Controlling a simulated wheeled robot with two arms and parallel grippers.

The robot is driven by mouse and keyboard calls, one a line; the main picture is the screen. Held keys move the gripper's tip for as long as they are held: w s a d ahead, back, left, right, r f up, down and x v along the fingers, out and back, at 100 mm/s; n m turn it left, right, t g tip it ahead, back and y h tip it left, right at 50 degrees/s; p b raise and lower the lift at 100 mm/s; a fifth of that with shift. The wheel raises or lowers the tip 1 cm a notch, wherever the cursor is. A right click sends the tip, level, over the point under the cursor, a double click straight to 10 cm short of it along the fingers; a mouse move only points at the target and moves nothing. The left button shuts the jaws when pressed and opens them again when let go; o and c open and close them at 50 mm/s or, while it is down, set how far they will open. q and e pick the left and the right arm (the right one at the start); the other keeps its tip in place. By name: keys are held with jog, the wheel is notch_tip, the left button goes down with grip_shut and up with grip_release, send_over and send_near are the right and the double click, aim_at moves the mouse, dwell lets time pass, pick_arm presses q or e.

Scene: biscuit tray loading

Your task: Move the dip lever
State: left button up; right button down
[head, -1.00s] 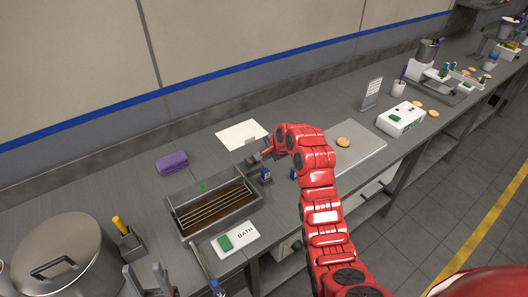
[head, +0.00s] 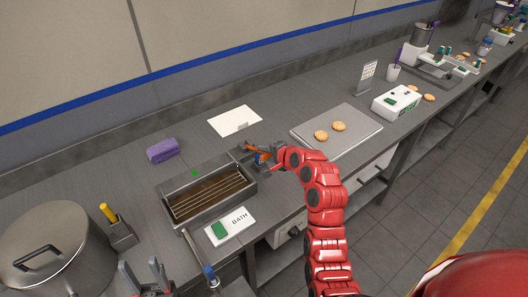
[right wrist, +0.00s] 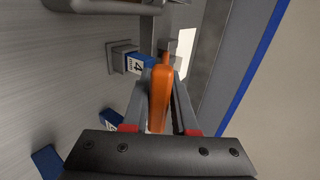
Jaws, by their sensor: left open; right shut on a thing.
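The bath (head: 166,193) is a grey metal trough of brown liquid with a wire rack (head: 205,197) across it. The dip lever's orange handle (head: 256,149) shows at the bath's right end in the head view. My right gripper (head: 262,158) is shut on it. In the right wrist view the handle (right wrist: 160,92) lies upright in the picture between the two fingers (right wrist: 158,105). The handle's pivot is not clear to see. My left gripper (head: 146,280) is open and empty at the bottom edge, in front of the bath.
A white BATH panel (head: 240,218) with a green button sits in front of the bath. A metal sheet (head: 355,143) with two biscuits lies to the right. A blue "4" label (right wrist: 138,65) is beside the handle.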

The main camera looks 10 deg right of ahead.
jog(key=shift+s+f, duration=0.2)
jog(key=shift+f, duration=0.35)
jog(key=c, duration=0.9)
grip_release()
jog(key=shift+o, duration=0.7)
jog(key=shift+w, duration=0.15)
jog(key=shift+r, duration=0.15)
jog(key=shift+s+d+r, duration=0.2)
jog(key=shift+s+r, duration=0.1)
jog(key=shift+r, duration=0.05)
jog(key=p+v, duration=0.1)
jog(key=v, duration=1.5)
jog(key=shift+r+p, duration=0.2)
jog(key=shift+p, duration=0.15)
